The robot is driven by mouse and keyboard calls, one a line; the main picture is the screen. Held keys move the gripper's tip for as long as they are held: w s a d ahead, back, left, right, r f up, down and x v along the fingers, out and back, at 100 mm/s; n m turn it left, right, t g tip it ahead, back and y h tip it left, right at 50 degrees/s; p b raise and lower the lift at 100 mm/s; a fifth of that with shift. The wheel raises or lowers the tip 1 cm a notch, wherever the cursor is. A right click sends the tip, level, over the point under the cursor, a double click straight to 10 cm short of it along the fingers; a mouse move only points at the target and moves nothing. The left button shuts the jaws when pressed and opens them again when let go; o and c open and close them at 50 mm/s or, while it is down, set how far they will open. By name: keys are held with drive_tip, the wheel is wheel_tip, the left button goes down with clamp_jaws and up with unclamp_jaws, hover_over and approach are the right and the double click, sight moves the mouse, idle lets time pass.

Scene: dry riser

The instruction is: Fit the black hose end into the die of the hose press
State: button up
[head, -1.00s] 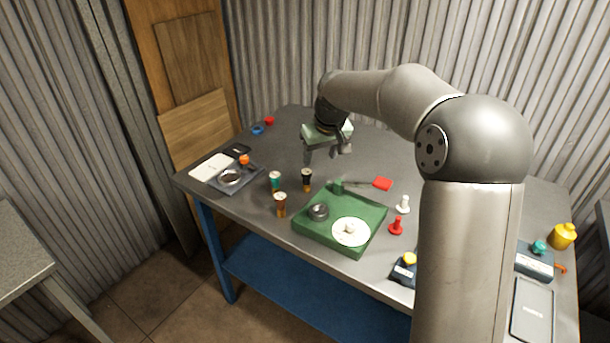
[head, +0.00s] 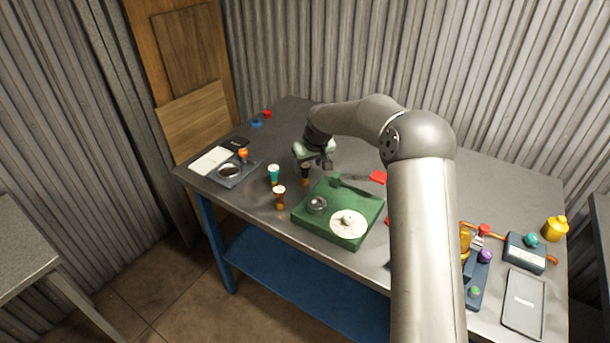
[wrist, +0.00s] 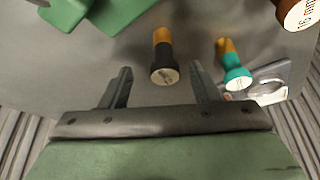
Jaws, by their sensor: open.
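The black hose end (head: 305,174), a dark cylinder with an amber lower part, stands upright on the grey table. In the wrist view the black hose end (wrist: 163,58) lies ahead of and between my fingers, apart from them. My gripper (head: 315,164) is open and empty, just above and beside it; the gripper also shows in the wrist view (wrist: 160,86). The green base (head: 321,231), seemingly the hose press, carries a grey ring-shaped cup (head: 317,204), which looks like the die, and a pale disc with a knob (head: 348,223).
A teal-topped hose end (head: 274,175) and a brown one (head: 279,196) stand close to the black one. A dark tray with a ring (head: 229,171) is at left. A red grip (head: 378,177) lies behind the base. Devices and a yellow bottle (head: 555,229) are at right.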

sight(305, 165)
drive_tip(key=x, duration=0.1)
drive_tip(key=p+x, duration=0.1)
drive_tip(key=x, duration=0.3)
drive_tip(key=shift+w+a+p, duration=0.1)
drive_tip(key=shift+a+p, duration=0.2)
drive_tip(key=c, duration=1.2)
drive_tip(key=shift+r, duration=0.15)
